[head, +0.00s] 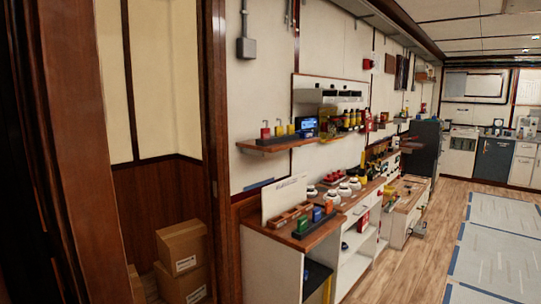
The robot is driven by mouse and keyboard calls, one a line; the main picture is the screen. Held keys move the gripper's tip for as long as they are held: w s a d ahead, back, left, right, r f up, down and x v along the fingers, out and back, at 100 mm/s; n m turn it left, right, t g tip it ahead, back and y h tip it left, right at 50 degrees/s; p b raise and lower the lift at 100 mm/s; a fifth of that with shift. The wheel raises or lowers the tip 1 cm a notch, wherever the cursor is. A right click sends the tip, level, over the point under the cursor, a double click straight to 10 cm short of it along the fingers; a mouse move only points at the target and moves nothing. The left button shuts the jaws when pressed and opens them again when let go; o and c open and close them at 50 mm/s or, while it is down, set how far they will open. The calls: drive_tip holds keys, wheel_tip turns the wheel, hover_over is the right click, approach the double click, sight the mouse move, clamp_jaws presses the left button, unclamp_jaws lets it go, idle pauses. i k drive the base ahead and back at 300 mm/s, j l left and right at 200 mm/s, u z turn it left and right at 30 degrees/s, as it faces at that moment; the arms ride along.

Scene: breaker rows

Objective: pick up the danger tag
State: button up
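I cannot make out a danger tag for certain in the head view; anything that small is too hard to read at this distance. A wall shelf (285,143) holds a red padlock-like item (265,131), yellow ones beside it, a blue-screened device (307,125) and several yellow-and-black containers. A wooden-topped counter (268,228) below holds a dark rack with coloured pieces (316,221), a white panel leaning at the back (284,198), and several white round items. My gripper is not in view.
A dark wooden door frame (218,150) stands close on the left, with stacked cardboard boxes (182,252) beyond it. Open wood floor (408,262) runs along the counter's right. Blue-edged pale sheets (495,252) lie on the floor at right. Grey and white cabinets stand at the far end.

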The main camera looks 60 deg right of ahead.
sight(265, 133)
drive_tip(key=i+l+z, duration=0.15)
drive_tip(key=z, duration=1.65)
drive_tip(key=i+l, duration=0.15)
drive_tip(key=l, duration=0.25)
drive_tip(key=i+z, duration=0.1)
drive_tip(key=i, duration=0.4)
drive_tip(key=i+j, duration=0.2)
drive_tip(key=i, duration=0.3)
drive_tip(key=i+j+z, duration=0.15)
drive_tip(key=i, duration=0.35)
